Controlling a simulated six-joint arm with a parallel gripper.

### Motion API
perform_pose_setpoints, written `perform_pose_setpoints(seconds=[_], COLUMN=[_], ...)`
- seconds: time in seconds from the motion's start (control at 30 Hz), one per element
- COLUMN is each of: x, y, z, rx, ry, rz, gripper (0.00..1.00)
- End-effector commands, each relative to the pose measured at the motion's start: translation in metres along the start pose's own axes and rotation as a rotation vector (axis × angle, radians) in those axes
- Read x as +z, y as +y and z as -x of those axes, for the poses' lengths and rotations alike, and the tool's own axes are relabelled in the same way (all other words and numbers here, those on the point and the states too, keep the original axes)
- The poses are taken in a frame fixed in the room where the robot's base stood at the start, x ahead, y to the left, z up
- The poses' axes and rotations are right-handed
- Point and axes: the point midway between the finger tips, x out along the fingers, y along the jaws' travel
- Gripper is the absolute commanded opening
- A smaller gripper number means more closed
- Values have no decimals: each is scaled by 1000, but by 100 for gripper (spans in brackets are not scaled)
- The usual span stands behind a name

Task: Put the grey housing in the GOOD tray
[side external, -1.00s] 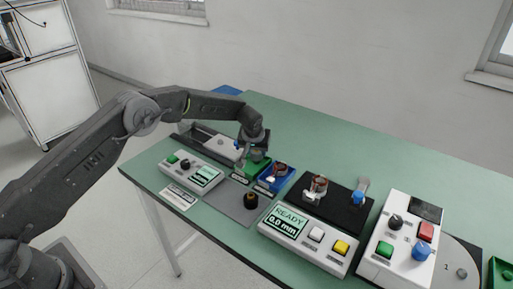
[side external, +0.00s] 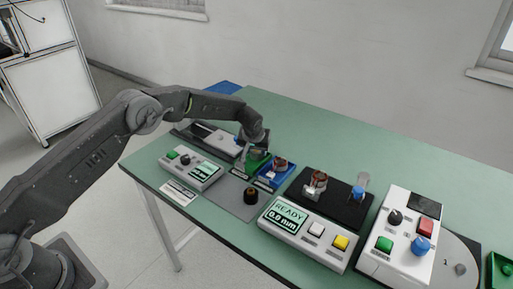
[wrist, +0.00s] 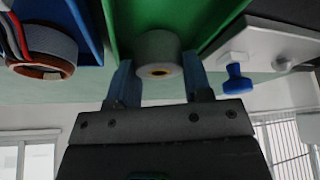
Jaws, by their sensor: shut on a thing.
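The grey housing (wrist: 158,52) is a short grey cylinder with a brass-coloured centre, seen between my two finger tips in the wrist view. My gripper (wrist: 160,82) is shut on it. The green tray (wrist: 205,20) lies directly beyond the housing in that view. In the side view my gripper (side external: 249,155) is at the green tray (side external: 262,162), and the housing is small and partly hidden there. I cannot read the tray labels, nor tell whether the housing touches the tray floor.
A blue tray (side external: 264,182) holding a copper-wound part stands right beside the green tray; this part (wrist: 42,50) also shows in the wrist view. A grey fixture with a blue knob (wrist: 237,80) is on the other side. Control boxes (side external: 300,232) stand in front.

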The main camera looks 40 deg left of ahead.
Motion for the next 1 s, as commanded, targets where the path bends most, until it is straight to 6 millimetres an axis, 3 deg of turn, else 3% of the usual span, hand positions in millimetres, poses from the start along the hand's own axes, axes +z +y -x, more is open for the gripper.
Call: perform_pose_setpoints(seconds=[0.33,0.37,0.6,0.67,0.83,1.0], x=[1,1,1,1,1,0], y=[0,0,1,1,2,2], z=[-2,-2,-3,-3,5,33], rx=[1,1,1,1,3,3], ry=[1,1,1,1,1,3], rz=[0,0,0,0,0,-1], gripper=[17,48,71,75,76,76])
